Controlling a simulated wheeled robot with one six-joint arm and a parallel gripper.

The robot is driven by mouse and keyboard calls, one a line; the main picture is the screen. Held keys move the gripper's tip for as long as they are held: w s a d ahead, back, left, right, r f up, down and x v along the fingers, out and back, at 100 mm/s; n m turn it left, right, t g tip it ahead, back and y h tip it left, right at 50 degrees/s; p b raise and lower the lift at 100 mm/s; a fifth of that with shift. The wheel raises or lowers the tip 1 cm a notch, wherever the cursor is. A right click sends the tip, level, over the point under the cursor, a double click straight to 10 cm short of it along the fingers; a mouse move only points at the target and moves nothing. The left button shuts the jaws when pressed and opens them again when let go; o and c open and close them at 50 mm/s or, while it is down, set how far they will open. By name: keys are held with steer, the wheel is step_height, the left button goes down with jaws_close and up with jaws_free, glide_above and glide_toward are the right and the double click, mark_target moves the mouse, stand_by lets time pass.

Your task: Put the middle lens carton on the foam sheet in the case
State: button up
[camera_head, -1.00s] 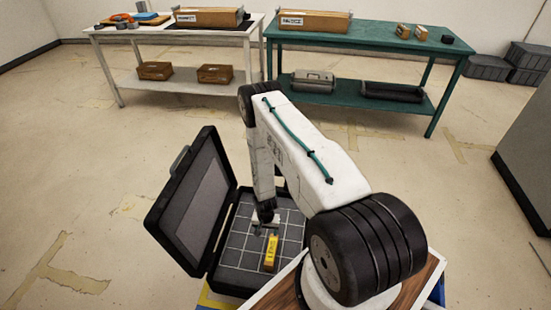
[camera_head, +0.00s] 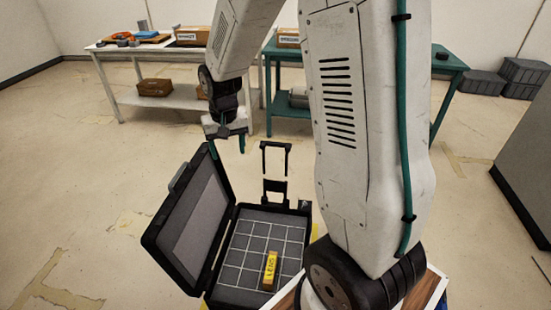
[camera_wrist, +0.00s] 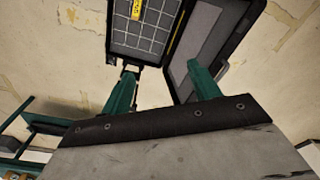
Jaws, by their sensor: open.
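A yellow lens carton (camera_head: 270,268) with dark lettering lies on the grey gridded foam sheet (camera_head: 245,258) inside the open black case (camera_head: 225,292). In the wrist view the carton (camera_wrist: 136,9) shows at the top edge, on the foam (camera_wrist: 160,18). My gripper (camera_head: 228,144) is raised above and behind the case lid, well apart from the carton. In the wrist view its two green fingers (camera_wrist: 163,88) are spread with nothing between them.
The case lid (camera_head: 188,208) stands open on the left. A white table (camera_head: 105,46) and a green table (camera_head: 445,62) stand at the back, partly hidden by my arm. Dark crates (camera_head: 525,75) stand at the right. The floor left of the case is clear.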

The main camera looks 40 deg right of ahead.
steer(key=s+a+r+n, duration=0.2)
steer(key=s+a+r, duration=0.2)
steer(key=s+r, duration=0.8)
steer(key=s+a+r+n, duration=0.1)
steer(key=s+r, duration=0.1)
steer(key=s, duration=0.5)
steer(key=s+a+r+n, duration=0.1)
steer(key=s+r, duration=0.1)
steer(key=s, duration=0.6)
steer(key=shift+a, duration=0.4)
